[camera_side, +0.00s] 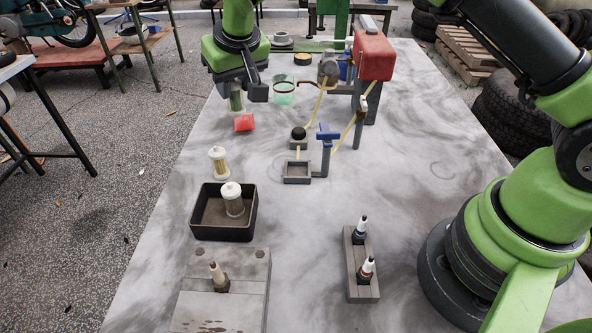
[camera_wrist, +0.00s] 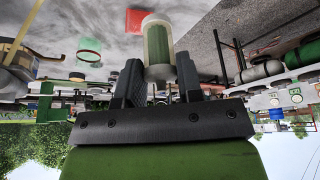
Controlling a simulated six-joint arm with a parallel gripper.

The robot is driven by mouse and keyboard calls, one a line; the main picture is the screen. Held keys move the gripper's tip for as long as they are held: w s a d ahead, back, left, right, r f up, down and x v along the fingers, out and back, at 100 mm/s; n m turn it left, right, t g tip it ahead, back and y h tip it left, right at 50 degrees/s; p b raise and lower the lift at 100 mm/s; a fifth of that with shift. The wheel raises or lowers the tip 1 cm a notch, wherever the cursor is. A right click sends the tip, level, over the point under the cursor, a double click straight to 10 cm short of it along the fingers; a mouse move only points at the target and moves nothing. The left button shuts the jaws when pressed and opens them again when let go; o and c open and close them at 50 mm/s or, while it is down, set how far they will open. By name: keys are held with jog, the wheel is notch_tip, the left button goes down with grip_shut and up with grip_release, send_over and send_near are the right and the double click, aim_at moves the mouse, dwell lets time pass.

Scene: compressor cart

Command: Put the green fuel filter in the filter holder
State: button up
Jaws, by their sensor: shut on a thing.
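In the side view the filter (camera_side: 237,102) hangs roughly upright above the table, partly hidden by a finger. What looks like the filter holder, a reddish-brown ring (camera_side: 285,81), is to the right of my gripper, apart from the filter. The ring also shows in the wrist view (camera_wrist: 88,56), at left. A translucent green round thing (camera_side: 284,98) is below it.
A red block or patch (camera_side: 244,123) lies below the filter. A red tank (camera_side: 373,56) with yellow hoses stands right of the ring. Two pale filters stand nearer, one in a black tray (camera_side: 196,228). Spark plugs stand in front.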

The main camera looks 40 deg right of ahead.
jog(key=s+d+r+m+g+h, duration=0.2)
jog(key=s+r+m+g+h, duration=0.3)
jog(key=m, duration=0.7)
jog(key=r+m+g+y, duration=0.1)
jog(key=m+g+y, duration=0.1)
jog(key=m, duration=1)
send_over(294, 174)
notch_tip(294, 174, down, 17)
jog(key=shift+r, duration=0.1)
jog(key=shift+f, duration=0.2)
jog(key=o, duration=0.9)
jog(key=shift+v, duration=6.15)
